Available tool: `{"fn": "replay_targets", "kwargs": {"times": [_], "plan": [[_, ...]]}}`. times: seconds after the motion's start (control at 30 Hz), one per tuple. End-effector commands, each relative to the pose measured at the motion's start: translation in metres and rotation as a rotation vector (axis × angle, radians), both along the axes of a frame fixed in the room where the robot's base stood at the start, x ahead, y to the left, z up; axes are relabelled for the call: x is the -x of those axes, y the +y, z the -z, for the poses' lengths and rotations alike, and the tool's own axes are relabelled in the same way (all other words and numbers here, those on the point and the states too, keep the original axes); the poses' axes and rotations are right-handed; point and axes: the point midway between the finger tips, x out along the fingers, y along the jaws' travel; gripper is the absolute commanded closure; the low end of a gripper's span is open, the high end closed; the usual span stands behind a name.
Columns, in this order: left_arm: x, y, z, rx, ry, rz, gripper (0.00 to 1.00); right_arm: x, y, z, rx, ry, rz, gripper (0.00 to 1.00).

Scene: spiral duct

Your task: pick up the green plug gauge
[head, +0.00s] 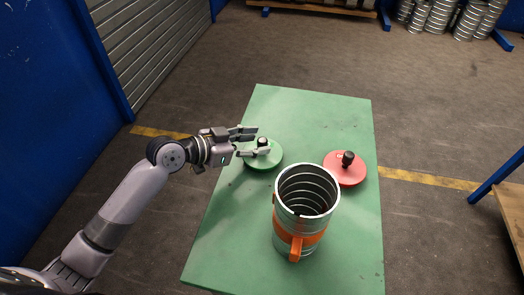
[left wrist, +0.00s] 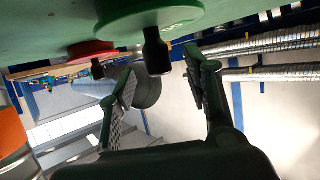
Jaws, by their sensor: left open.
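The green plug gauge (head: 271,161) is a flat green disc with an upright black handle, lying at the left edge of the green table. In the left wrist view the picture is upside down, and the green disc (left wrist: 150,20) hangs at the top with its black handle (left wrist: 156,52) pointing down. My left gripper (head: 254,142) is open and reaches over the disc from the left, its two fingers to either side of the handle. In the left wrist view the open fingertips (left wrist: 158,68) show a gap around the handle's line, without visible contact. My right gripper is out of view.
A red plug gauge (head: 345,174) with a black handle lies to the right on the green table (head: 310,120). A spiral metal duct (head: 290,243) with an orange clamp (head: 297,247) stands upright in front. The table's far part is clear.

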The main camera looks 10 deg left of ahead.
Motion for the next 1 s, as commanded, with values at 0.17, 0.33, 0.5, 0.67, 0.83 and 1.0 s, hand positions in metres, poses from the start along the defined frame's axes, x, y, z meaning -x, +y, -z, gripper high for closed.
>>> {"fn": "replay_targets", "kwargs": {"times": [0.17, 0.33, 0.5, 0.67, 0.83, 1.0], "plan": [[-0.015, -0.016, 0.007, 0.002, 0.001, -0.001, 0.54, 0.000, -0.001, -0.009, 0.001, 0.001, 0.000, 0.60], [-0.018, -0.018, 0.010, 0.000, 0.000, -0.001, 0.54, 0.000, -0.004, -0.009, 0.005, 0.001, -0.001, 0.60], [-0.017, -0.017, 0.010, 0.000, 0.000, -0.001, 0.57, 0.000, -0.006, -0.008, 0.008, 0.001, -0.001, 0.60], [-0.017, -0.017, 0.010, 0.000, 0.000, -0.001, 0.68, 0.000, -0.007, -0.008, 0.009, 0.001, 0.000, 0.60], [-0.017, -0.017, 0.010, 0.000, 0.000, -0.001, 0.80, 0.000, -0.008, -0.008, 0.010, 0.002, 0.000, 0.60], [-0.017, -0.017, 0.010, 0.000, 0.000, -0.001, 0.91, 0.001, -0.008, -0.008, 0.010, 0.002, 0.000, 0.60]]}}
